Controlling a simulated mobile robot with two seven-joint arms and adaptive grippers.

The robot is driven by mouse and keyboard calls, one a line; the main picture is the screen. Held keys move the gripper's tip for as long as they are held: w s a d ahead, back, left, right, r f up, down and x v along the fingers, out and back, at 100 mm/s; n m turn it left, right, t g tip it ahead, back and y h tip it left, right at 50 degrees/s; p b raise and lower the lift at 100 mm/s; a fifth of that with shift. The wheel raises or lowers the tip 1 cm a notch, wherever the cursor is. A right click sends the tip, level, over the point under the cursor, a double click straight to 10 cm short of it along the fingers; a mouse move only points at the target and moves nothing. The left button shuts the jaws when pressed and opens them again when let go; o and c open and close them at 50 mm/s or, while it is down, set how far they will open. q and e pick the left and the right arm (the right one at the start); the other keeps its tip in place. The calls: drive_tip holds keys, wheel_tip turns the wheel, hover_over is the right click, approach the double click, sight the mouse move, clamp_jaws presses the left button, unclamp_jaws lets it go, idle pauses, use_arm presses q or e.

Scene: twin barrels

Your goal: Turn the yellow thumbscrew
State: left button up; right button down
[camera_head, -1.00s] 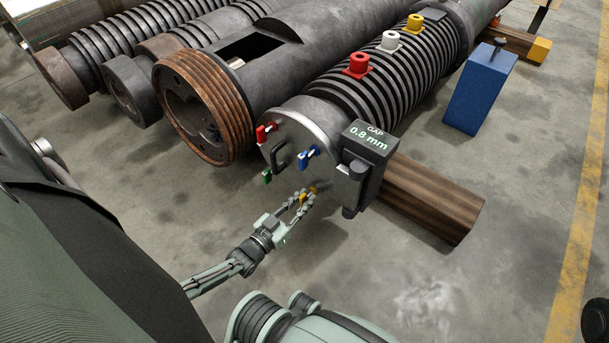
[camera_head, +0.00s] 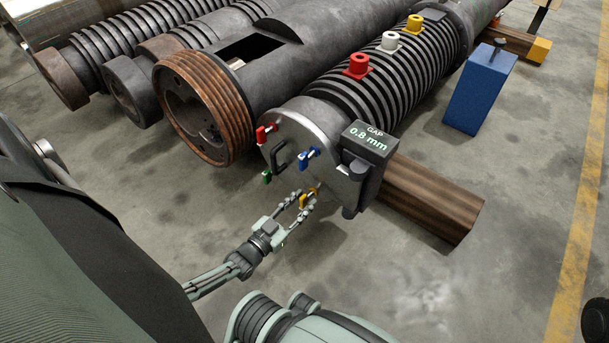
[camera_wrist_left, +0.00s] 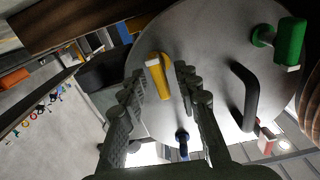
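The yellow thumbscrew (camera_head: 308,200) sits low on the round grey end plate (camera_head: 318,130) of the near barrel. In the left wrist view the yellow thumbscrew (camera_wrist_left: 158,76) shows as a flat bar. My left gripper (camera_head: 305,198) is open, with one finger on each side of it. My right gripper is not in view.
The plate also carries a blue thumbscrew (camera_head: 308,158), a red one (camera_head: 265,132), a green one (camera_head: 267,177) and a black handle (camera_head: 279,158). A wooden beam (camera_head: 430,200) lies under the barrel. The floor in front is clear.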

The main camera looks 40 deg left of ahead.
sight(301, 203)
use_arm(q)
drive_tip(key=shift+s+a+p, duration=0.15)
drive_tip(key=shift+s+p, duration=0.15)
drive_tip(key=shift+s, duration=1.25)
drive_tip(key=shift+s+a+p, duration=0.1)
drive_tip(key=shift+s+p, duration=0.2)
drive_tip(key=shift+s, duration=1.2)
drive_tip(key=shift+s, duration=0.1)
